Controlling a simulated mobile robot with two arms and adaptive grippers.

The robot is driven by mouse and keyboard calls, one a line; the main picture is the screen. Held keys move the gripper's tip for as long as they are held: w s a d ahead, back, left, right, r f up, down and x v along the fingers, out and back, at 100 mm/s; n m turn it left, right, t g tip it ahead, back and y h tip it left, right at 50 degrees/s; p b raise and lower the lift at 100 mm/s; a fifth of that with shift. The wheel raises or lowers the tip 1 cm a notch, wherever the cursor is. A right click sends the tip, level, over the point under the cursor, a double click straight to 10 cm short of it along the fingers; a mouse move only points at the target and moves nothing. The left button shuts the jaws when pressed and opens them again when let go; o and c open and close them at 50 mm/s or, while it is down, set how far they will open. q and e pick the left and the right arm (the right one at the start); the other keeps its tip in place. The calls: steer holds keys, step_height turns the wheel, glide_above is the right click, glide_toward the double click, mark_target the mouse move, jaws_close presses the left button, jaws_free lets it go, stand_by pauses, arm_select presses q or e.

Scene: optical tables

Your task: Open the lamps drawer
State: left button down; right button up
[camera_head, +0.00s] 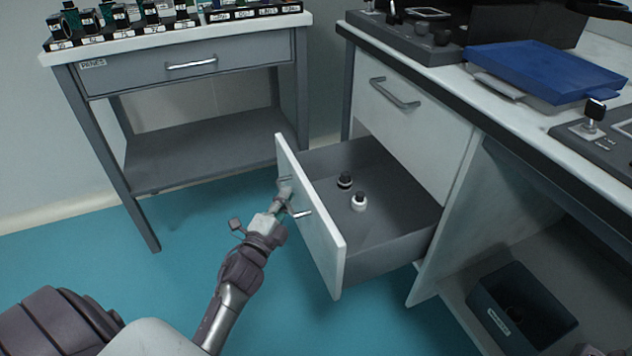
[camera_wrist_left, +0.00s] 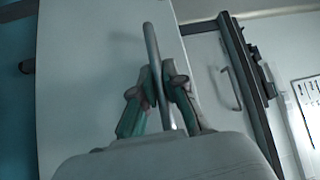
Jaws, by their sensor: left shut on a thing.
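The lower drawer (camera_head: 380,225) of the white cabinet on the right is pulled out, its grey inside showing. Two small lamp-like pieces, black and white, stand in it: one further back (camera_head: 345,180) and one nearer (camera_head: 359,202). My left gripper (camera_head: 285,198) is at the drawer's front panel (camera_head: 318,235), shut on its metal handle (camera_head: 302,214). In the left wrist view, the fingers (camera_wrist_left: 160,92) close around the handle bar (camera_wrist_left: 154,60). I cannot read a label on this drawer. My right gripper is not in view.
The upper cabinet drawer (camera_head: 415,120) is shut. A grey table with a drawer marked PANES (camera_head: 190,68) stands at the back left. A blue tray (camera_head: 545,72) lies on the worktop; a dark bin (camera_head: 520,308) sits on the lower shelf. The teal floor before the drawer is clear.

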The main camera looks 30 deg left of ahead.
arm_select(q)
steer(key=s+a+p, duration=0.1)
steer(key=s+a, duration=0.5)
steer(key=s, duration=0.2)
steer(key=shift+s+a+p, duration=0.3)
steer(key=shift+a+p, duration=0.05)
steer(key=c, duration=1.2)
jaws_free()
steer(key=shift+s, duration=0.1)
steer(key=s+d+f, duration=0.1)
steer(key=s, duration=1)
steer(key=shift+s+d+f, duration=0.3)
steer(key=shift+s+f, duration=0.1)
